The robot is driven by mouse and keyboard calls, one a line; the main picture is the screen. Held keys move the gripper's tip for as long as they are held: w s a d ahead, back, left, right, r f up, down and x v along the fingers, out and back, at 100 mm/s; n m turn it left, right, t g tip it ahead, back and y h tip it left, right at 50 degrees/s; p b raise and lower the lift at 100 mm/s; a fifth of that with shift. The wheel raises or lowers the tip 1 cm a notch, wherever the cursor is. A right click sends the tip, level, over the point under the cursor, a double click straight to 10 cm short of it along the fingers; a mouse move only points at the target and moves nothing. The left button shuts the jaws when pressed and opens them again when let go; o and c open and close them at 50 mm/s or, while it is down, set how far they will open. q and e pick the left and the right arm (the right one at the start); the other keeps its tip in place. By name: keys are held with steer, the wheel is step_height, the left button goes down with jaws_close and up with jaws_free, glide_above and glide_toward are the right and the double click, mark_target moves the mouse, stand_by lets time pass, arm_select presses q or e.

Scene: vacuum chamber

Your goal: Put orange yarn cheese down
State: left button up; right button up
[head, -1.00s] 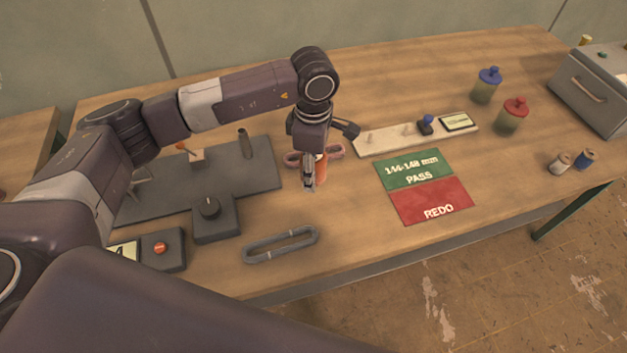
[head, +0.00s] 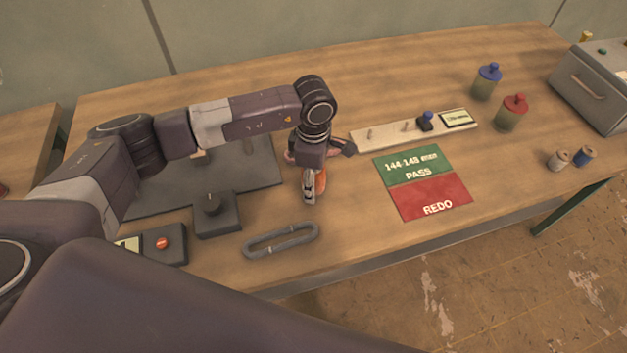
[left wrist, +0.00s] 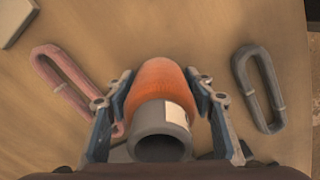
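My left gripper (head: 309,192) is low over the table, left of the green and red mat. In the left wrist view its two fingers (left wrist: 165,95) are on either side of the orange yarn cheese (left wrist: 162,75), shut on it. The yarn cheese has a grey tube end and a pale label. In the head view only an orange part of the yarn cheese (head: 320,181) shows beside the fingers. I cannot tell whether it touches the table. My right gripper is not in view.
A grey yarn loop (head: 281,240) lies near the front edge. A pink loop (left wrist: 62,78) lies beside the gripper. The PASS/REDO mat (head: 422,182) and pale pegged board (head: 400,133) are to the right. A dark machine base with a knob box (head: 217,214) is left.

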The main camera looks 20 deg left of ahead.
arm_select(q)
steer(key=shift+o, duration=0.6)
steer(key=shift+r, duration=0.1)
steer(key=shift+r, duration=0.15)
steer(key=shift+w+r, duration=0.1)
steer(key=shift+r, duration=0.3)
step_height(320, 180, up, 11)
steer(key=b, duration=0.3)
